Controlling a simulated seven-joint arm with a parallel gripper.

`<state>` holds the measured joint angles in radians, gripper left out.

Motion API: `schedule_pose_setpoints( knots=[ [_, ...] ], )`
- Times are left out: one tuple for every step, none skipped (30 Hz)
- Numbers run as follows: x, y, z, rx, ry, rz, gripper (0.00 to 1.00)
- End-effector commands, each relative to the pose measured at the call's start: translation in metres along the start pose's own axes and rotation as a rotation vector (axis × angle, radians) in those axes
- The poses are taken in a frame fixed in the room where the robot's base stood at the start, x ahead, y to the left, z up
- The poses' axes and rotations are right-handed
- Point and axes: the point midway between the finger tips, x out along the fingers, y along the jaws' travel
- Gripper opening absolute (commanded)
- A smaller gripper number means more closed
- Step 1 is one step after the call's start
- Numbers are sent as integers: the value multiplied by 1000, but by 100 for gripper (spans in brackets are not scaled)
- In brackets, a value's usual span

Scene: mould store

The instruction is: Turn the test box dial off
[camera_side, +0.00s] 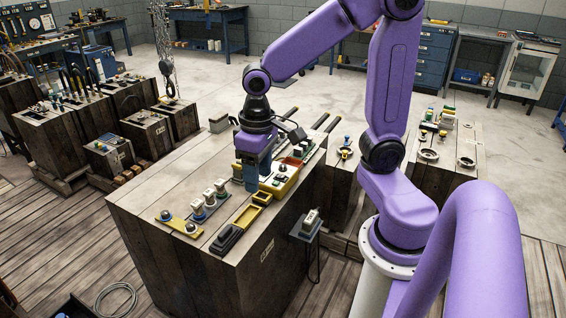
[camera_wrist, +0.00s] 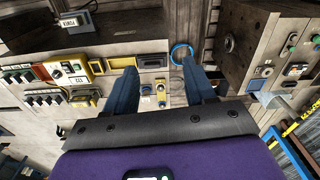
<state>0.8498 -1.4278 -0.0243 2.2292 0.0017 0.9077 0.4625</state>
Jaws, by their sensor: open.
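The yellow test box (camera_side: 283,180) lies on top of the large wooden block, partly hidden behind my gripper in the side view. In the wrist view the test box (camera_wrist: 69,71) is at the left, with a pale face carrying a dark dial (camera_wrist: 57,74) and small red parts. The dial's setting is too small to read. My gripper (camera_side: 258,182) points down above the block, close to the box in the side view. In the wrist view my gripper (camera_wrist: 158,65) has its two blue fingers wide apart, with nothing held between them; the test box lies left of both fingers.
Yellow trays (camera_side: 247,216) and a black box (camera_side: 229,238) line the block's right edge. White-topped switches (camera_side: 209,199) and a yellow plate with knobs (camera_side: 178,222) stand toward its left. A small box (camera_side: 310,219) sits on a side stand.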

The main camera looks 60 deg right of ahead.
Motion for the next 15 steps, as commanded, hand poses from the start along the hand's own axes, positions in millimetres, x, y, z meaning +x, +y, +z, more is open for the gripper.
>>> schedule_pose_setpoints(
  knots=[
    [2, 12, -18, 120, -2, 3, 55],
    [3, 19, -27, 189, -1, 4, 55],
    [4, 28, -39, 281, 0, 5, 55],
    [6, 37, -48, 350, 0, 6, 55],
    [7, 45, -56, 419, 1, 7, 55],
    [8, 58, -66, 511, 2, 8, 55],
    [10, 67, -74, 579, 2, 9, 55],
    [12, 77, -81, 648, 3, 10, 55],
    [14, 92, -90, 741, 4, 11, 55],
    [16, 103, -97, 809, 5, 12, 55],
    [18, 114, -102, 878, 5, 13, 55],
    [20, 130, -109, 969, 6, 14, 55],
    [22, 143, -114, 1039, 8, 14, 55],
    [24, 156, -118, 1108, 8, 15, 55],
    [27, 173, -123, 1200, 9, 16, 55]
  ],
)
